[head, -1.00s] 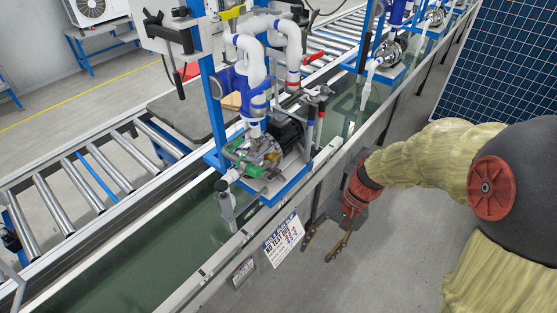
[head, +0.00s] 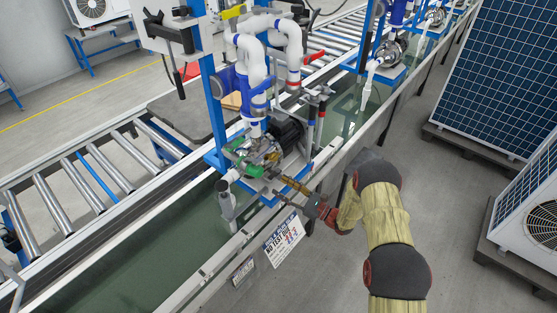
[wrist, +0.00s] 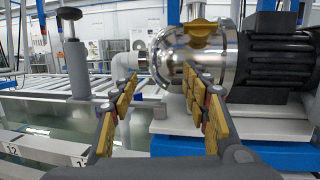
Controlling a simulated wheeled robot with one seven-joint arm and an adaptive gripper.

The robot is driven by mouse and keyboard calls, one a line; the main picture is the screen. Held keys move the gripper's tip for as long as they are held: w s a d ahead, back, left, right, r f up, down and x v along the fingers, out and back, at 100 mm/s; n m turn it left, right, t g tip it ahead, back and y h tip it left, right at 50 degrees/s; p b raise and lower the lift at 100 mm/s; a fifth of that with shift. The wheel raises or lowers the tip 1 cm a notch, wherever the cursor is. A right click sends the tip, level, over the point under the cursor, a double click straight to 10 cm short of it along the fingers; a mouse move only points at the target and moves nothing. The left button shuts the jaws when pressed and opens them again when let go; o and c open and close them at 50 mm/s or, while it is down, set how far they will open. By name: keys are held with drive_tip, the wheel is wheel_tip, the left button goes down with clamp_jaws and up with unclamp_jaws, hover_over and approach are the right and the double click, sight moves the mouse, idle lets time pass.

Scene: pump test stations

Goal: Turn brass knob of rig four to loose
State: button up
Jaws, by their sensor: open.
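A brass knob (wrist: 200,33) with side wings sits on the upper front of a shiny steel pump housing (wrist: 217,62) in the wrist view. The same pump (head: 262,157) stands on a blue base at the near rig in the head view, where the knob is too small to make out clearly. My gripper (wrist: 160,76) is open and empty, its padded fingers pointing at the pump. The right finger overlaps the lower part of the housing, and the knob is above the fingertips. In the head view my gripper (head: 279,186) is just in front of the pump. No rig number is readable.
A dark ribbed motor (wrist: 283,65) is right of the pump. A grey capped post (wrist: 74,50) stands at left. A hanging sign (head: 284,240) is on the bench front. A roller conveyor (head: 90,180) lies behind left; solar panels (head: 500,80) stand right.

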sight(277, 158)
drive_tip(key=w+d+r+m+t, duration=0.2)
drive_tip(key=w+d+r+t, duration=0.1)
drive_tip(key=w+r+t, duration=0.15)
drive_tip(key=shift+g, duration=0.25)
drive_tip(key=shift+b+x, duration=0.4)
drive_tip(key=shift+x, duration=3.15)
drive_tip(key=shift+s+r, duration=0.1)
drive_tip(key=shift+r, duration=0.1)
drive_tip(key=c, duration=0.3)
drive_tip(key=c, duration=0.4)
drive_tip(key=shift+c, duration=0.6)
